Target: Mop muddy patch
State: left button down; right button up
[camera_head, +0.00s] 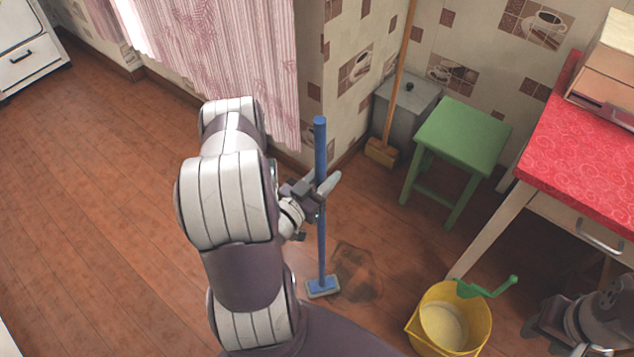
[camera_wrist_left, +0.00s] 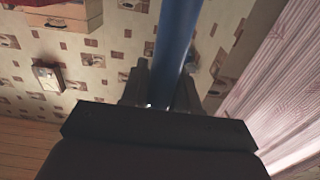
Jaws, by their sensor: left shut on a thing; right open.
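A blue mop (camera_head: 321,232) stands nearly upright in the head view, its flat blue and grey head (camera_head: 322,288) down at the wooden floor. My left gripper (camera_head: 318,190) is shut on its handle at about mid-height; the handle also runs between the fingers in the left wrist view (camera_wrist_left: 173,50). A dark muddy patch (camera_head: 356,272) lies on the floor just right of the mop head. The mop head is at the patch's left edge; I cannot tell if they touch. My right gripper (camera_head: 545,325) is at the lower right, open and partly visible, away from the mop.
A yellow bucket (camera_head: 412,330) with a green handle stands right of the patch. A green stool (camera_head: 465,133), a grey box (camera_head: 408,105) and a broom (camera_head: 381,152) are by the wall. A red-topped table (camera_head: 570,150) is at right. The floor at left is clear.

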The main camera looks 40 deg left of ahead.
pick_arm(q)
jog(key=shift+w, duration=0.1)
jog(key=shift+w, duration=2.25)
jog(key=shift+w+d+f+b, duration=0.15)
jog(key=shift+w+b, duration=0.45)
jog(key=shift+w, duration=1.6)
jog(key=shift+w, duration=0.1)
jog(key=shift+w+d+b, duration=0.15)
jog(key=shift+w+b, duration=0.35)
jog(key=shift+w, duration=1.6)
jog(key=shift+w, duration=0.1)
